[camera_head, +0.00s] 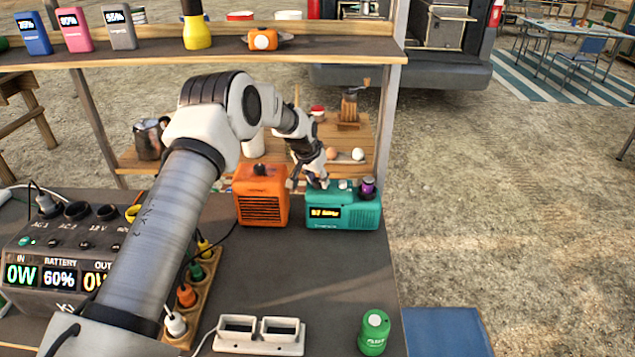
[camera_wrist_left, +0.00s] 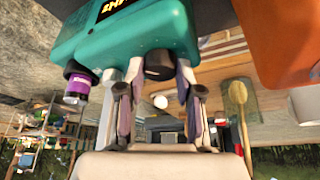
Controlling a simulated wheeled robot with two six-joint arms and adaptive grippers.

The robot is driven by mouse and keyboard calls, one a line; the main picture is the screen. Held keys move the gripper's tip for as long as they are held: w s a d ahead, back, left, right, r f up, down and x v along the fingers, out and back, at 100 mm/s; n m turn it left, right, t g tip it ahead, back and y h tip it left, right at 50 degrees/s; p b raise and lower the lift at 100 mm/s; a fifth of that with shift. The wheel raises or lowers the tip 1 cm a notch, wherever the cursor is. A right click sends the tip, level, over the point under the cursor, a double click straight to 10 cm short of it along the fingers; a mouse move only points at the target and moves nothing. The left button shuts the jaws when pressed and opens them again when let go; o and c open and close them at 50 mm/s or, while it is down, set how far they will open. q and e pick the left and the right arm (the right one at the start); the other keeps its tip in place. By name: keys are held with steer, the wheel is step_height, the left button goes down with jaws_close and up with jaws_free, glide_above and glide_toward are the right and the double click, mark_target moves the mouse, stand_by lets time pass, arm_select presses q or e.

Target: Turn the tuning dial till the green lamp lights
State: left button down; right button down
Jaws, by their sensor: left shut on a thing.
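The teal radio (camera_head: 345,212) stands on the dark counter, with a lit yellow display (camera_head: 325,212) on its front; its digits are too small to read surely. My left gripper (camera_head: 318,182) reaches down to the radio's top. In the left wrist view my left gripper (camera_wrist_left: 158,88) has its two fingers on either side of the dark tuning dial (camera_wrist_left: 159,64), shut on it. The radio (camera_wrist_left: 130,35) fills the upper left there. I see no lit green lamp in either view. My right gripper is not in view.
A purple and black cylinder (camera_head: 368,188) stands on the radio's right end. An orange box (camera_head: 262,195) stands close on the left. A power station (camera_head: 60,250), a white double holder (camera_head: 258,335) and a green can (camera_head: 374,332) are on the counter. A shelf (camera_head: 300,52) spans above.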

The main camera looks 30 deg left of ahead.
arm_select(q)
steer(key=shift+s+f, duration=0.1)
steer(key=shift+f, duration=0.1)
steer(key=c, duration=1.1)
jaws_free()
steer(key=o, duration=0.4)
steer(key=shift+f, duration=0.1)
steer(key=shift+c, duration=0.2)
steer(key=shift+w, duration=0.25)
steer(key=v, duration=1.2)
